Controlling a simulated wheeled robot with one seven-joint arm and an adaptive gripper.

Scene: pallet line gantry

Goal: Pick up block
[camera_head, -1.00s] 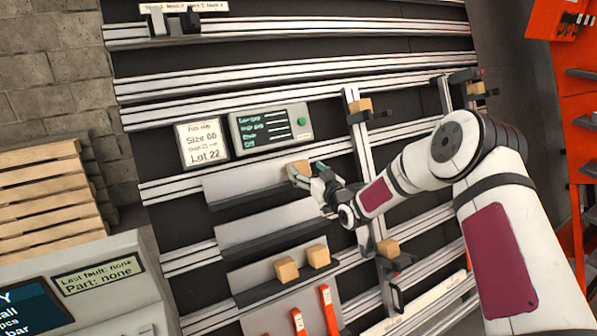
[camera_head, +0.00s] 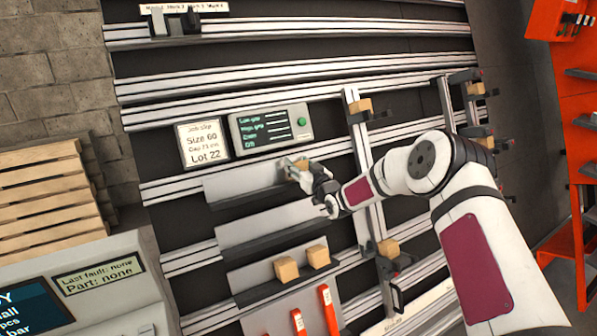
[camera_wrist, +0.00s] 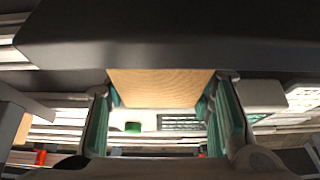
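The tan wooden block (camera_head: 296,170) sits at the right end of the upper grey ledge, partly hidden by my gripper. My gripper (camera_head: 297,165) is at this block, with its fingers around it. In the wrist view the block (camera_wrist: 160,88) lies between the two green-padded fingers (camera_wrist: 163,105). The fingers stand apart, one on each side of it, and a narrow gap seems to show by the right pad. Firm contact is not visible. The block's upper part is cut off by a dark edge.
Two more tan blocks (camera_head: 302,262) sit on the lower ledge (camera_head: 258,291). Other blocks (camera_head: 359,106) rest in clamps on the rails to the right. A job slip (camera_head: 202,143) and a screen box (camera_head: 271,130) are just above the upper ledge (camera_head: 240,184). The middle ledge (camera_head: 265,227) is empty.

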